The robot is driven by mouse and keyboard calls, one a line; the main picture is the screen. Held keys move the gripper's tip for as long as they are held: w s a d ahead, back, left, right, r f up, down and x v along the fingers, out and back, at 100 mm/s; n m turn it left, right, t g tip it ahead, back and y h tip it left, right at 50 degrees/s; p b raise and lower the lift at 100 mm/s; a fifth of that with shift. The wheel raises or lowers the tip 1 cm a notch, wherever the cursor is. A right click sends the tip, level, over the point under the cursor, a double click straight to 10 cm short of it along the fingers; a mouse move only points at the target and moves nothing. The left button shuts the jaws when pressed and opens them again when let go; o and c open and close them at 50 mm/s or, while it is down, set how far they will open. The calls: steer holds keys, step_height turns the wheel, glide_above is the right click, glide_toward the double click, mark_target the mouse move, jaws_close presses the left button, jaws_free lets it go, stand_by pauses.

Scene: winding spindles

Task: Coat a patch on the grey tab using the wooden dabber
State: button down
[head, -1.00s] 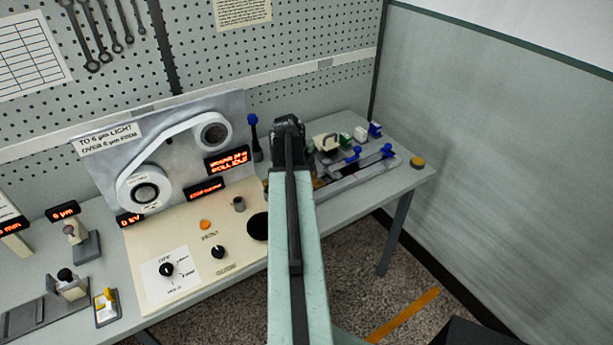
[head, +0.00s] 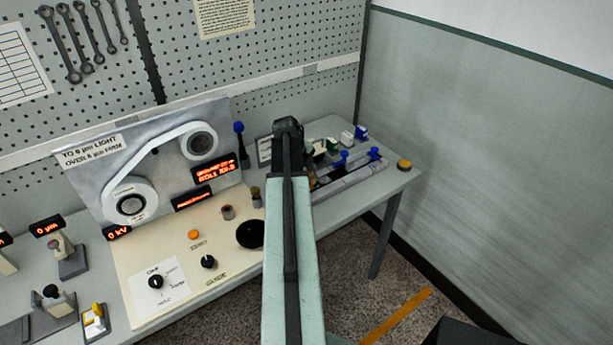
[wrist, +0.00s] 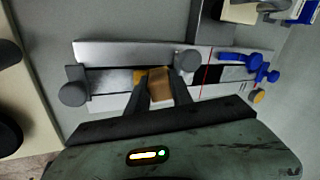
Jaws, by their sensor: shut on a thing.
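My gripper (wrist: 160,92) is shut on a wooden dabber, a small brown block (wrist: 159,80), in the middle of the wrist view. The dabber is over a long metal fixture with pale strips (wrist: 110,50); I cannot tell whether it touches. A light grey piece (wrist: 110,77) lies in the channel left of the dabber and may be the grey tab. The fingers and dabber hide part of the channel. A yellow bit (wrist: 140,76) shows beside the left finger. In the head view my arm hides the gripper and dabber.
A spindle panel (head: 150,165) and cream control board (head: 185,265) lie left of my arm.

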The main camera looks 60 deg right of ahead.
steer(key=shift+r+p, duration=2.85)
steer(key=shift+r, duration=0.1)
step_height(320, 180, up, 3)
steer(key=p, duration=0.3)
steer(key=shift+r, duration=0.15)
